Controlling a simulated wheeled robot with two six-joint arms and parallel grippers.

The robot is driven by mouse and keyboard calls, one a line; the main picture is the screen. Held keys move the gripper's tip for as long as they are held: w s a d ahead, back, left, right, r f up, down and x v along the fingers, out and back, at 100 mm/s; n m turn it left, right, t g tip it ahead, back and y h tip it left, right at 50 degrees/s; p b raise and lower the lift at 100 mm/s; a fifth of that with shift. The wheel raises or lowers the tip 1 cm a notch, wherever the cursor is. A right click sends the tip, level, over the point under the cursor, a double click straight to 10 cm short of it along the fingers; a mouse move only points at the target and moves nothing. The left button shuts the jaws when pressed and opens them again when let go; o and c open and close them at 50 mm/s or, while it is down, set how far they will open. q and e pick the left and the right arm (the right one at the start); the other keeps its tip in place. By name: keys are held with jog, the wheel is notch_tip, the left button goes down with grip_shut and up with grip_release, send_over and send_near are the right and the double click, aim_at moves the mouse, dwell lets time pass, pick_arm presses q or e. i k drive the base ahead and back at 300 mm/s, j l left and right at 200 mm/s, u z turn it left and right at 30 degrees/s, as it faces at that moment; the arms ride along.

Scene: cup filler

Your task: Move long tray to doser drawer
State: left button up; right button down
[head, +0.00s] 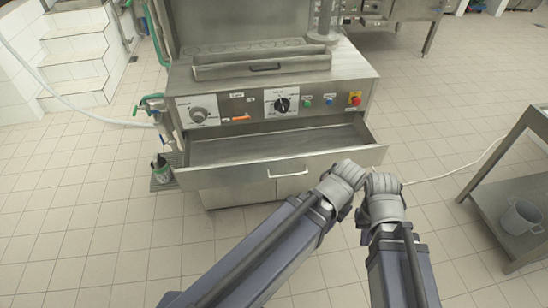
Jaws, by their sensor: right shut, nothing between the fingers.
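The long tray (264,70) is a narrow metal tray with a front handle. It lies on top of the steel doser machine, behind the control panel. The doser drawer (281,170) is pulled out at the front below the panel, and its inside looks empty. My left gripper (349,171) and my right gripper (381,182) are close together just in front of the drawer's right corner, well away from the tray. The right one is shut and empty. My own wrists hide the left one's fingers.
The control panel has dials, buttons and a red emergency stop (354,98). A steel table (500,185) with a grey bucket (521,217) on its lower shelf stands at the right. A white cable crosses the floor. White tiled steps (75,50) are at the left. The floor in front is clear.

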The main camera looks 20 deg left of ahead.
aim_at(292, 150)
jog(key=i+j, duration=0.3)
jog(key=j, duration=0.15)
jog(key=i+j, duration=0.25)
jog(key=j, duration=0.25)
jog(key=i+j, duration=0.3)
jog(key=j, duration=0.15)
jog(key=i+j, duration=0.25)
jog(key=j, duration=0.2)
